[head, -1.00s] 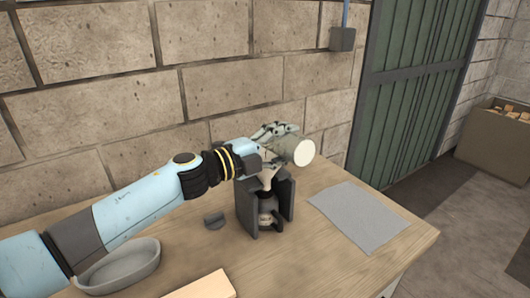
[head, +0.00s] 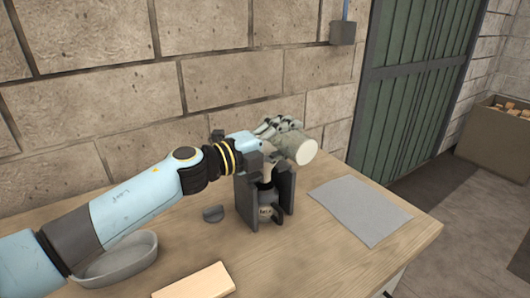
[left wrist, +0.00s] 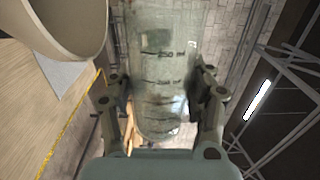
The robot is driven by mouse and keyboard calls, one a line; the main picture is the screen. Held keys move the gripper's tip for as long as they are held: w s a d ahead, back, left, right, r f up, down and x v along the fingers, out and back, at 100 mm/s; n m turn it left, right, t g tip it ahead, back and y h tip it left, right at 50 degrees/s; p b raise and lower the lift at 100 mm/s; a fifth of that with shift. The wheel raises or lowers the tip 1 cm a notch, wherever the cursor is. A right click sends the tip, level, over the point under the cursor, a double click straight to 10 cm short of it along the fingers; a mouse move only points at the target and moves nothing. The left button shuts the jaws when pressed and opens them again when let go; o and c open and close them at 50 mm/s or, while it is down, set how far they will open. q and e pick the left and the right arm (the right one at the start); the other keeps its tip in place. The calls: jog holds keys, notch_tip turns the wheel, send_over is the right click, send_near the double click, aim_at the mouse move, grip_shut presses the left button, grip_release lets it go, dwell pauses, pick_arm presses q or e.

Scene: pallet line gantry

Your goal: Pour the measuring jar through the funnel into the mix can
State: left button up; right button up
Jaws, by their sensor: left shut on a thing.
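My left gripper (head: 272,130) is shut on the measuring jar (head: 298,149), a cloudy clear cylinder with dark marks. In the left wrist view the jar (left wrist: 160,70) sits between both fingers. My right gripper is not in view.
A grey oval dish (head: 118,262) lies on the table at the left, under my left arm. A small grey block (head: 213,214), a pale board (head: 195,284) and a grey mat (head: 360,210) lie around the stand. The front right of the table is clear.

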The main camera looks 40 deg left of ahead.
pick_arm(q)
jog(key=m+b, duration=0.1)
jog(key=f+m+b, duration=0.1)
jog(key=d+f+b, duration=0.1)
jog(key=b, duration=0.1)
jog(key=shift+s+d+f+m, duration=0.1)
jog(key=shift+s+f+m, duration=0.15)
jog(key=shift+m, duration=0.15)
jog(key=shift+d+r+m, duration=0.2)
jog(key=shift+r+m, duration=0.05)
jog(key=shift+m, duration=0.35)
jog(key=shift+f+m+b, duration=0.25)
jog(key=shift+m+b, duration=0.3)
jog(key=shift+m, duration=0.35)
jog(key=shift+a+m, duration=0.15)
jog(key=shift+m, duration=0.55)
notch_tip(320, 180, up, 2)
jog(key=shift+a+r+m+p, duration=0.15)
jog(key=shift+m+p, duration=0.35)
jog(key=shift+p, duration=0.25)
jog(key=shift+m, duration=0.9)
notch_tip(320, 180, down, 7)
jog(key=s+d+m+b, duration=0.1)
jog(key=d+m+b, duration=0.1)
jog(key=m+b, duration=0.5)
jog(key=shift+d+f+m+b, duration=0.2)
jog(key=shift+d+m+b, duration=0.15)
jog(key=shift+b, duration=0.3)
